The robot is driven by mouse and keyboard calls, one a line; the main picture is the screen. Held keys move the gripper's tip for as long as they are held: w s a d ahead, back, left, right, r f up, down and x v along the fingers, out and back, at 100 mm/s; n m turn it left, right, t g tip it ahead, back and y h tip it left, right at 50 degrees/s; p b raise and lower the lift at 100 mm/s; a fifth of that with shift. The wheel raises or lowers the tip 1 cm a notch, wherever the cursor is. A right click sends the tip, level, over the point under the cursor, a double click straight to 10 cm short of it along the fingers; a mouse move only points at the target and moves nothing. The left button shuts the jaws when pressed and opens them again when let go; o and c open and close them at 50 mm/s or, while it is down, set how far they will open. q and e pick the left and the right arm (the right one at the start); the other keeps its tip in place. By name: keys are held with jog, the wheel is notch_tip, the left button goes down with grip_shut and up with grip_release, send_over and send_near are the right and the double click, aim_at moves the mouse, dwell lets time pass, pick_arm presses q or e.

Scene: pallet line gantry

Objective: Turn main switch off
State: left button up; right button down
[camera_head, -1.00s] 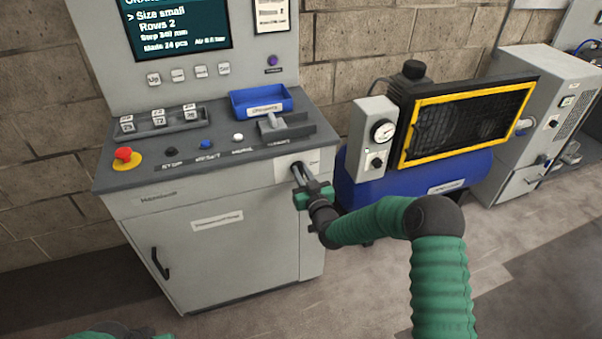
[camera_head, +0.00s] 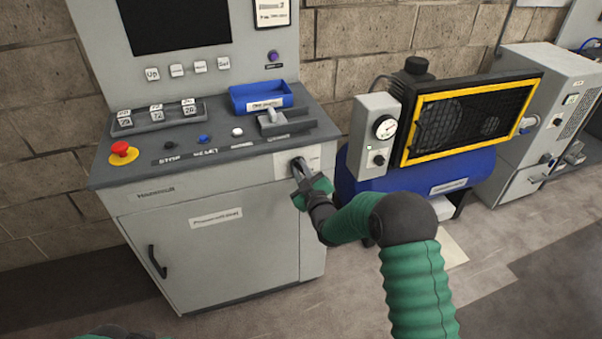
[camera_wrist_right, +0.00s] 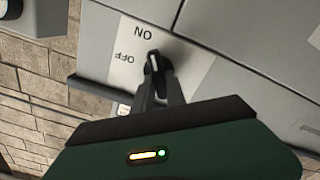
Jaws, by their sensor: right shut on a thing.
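The main switch is a dark rotary knob with a white line (camera_wrist_right: 153,62) on a white plate with ON and OFF labels (camera_wrist_right: 134,52). In the head view the plate (camera_head: 284,166) sits at the upper right of the cabinet front (camera_head: 215,250). My right gripper (camera_head: 299,170) reaches it from the front, tilted. In the right wrist view its two fingers (camera_wrist_right: 157,78) are shut on the knob. The fingers hide part of the knob. My left gripper is not seen; only a bit of green shows at the bottom left edge.
The cabinet screen (camera_head: 175,22) is dark. A red stop button (camera_head: 122,149), a blue tray (camera_head: 262,97) and several small buttons are on the desk top. Floor in front is clear.

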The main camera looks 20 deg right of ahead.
jog(key=shift+a+f+n+b, duration=0.15)
jog(key=shift+n+b, duration=0.75)
jog(key=shift+n, duration=0.95)
jog(key=shift+a+f+n+b, duration=0.1)
jog(key=shift+f+n+b, duration=0.15)
jog(key=shift+n+b, duration=1.1)
jog(key=shift+a+f+n+b, duration=0.15)
jog(key=shift+n+b, duration=0.25)
jog(key=shift+n, duration=1.9)
jog(key=shift+s+f, duration=0.1)
jog(key=shift+f, duration=0.05)
jog(key=c, duration=1.5)
grip_release()
jog(key=shift+o, duration=0.7)
jog(key=shift+r, duration=0.2)
jog(key=s+p, duration=0.1)
jog(key=s, duration=1.5)
jog(key=shift+s+d+p, duration=0.3)
jog(key=shift+s+p, duration=0.05)
jog(key=shift+p, duration=0.05)
